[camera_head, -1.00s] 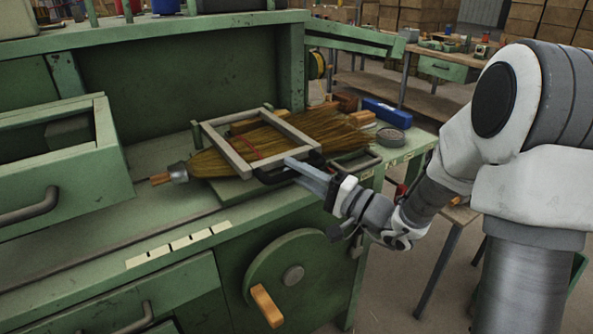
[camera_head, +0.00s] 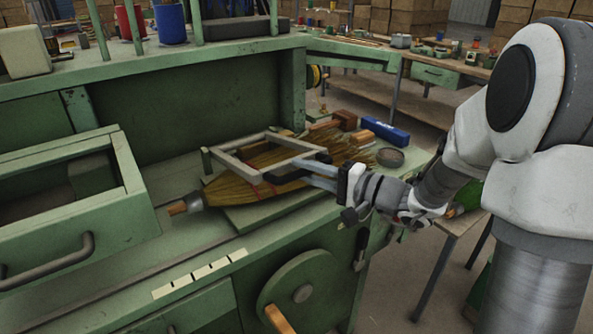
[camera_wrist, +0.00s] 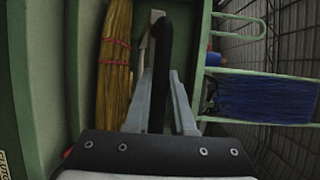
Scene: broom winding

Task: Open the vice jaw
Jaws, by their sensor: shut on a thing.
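The vice jaw looks like a pale square frame (camera_head: 229,162) over the broom, its near side tilted slightly up. A black handle (camera_head: 285,178) sits at its near right side; in the wrist view the handle (camera_wrist: 160,60) runs between my fingers. The broom (camera_head: 228,187) lies on the green bench with its short handle stub to the left; its straw (camera_wrist: 116,50) with red stitching shows in the wrist view. My gripper (camera_head: 306,174) reaches in from the right and is shut on the black handle. My fingers hide part of the frame's near right corner.
An open green drawer box (camera_head: 140,205) stands at left. A wheel (camera_head: 300,292) is on the bench front. An upper shelf (camera_head: 150,68) runs behind.

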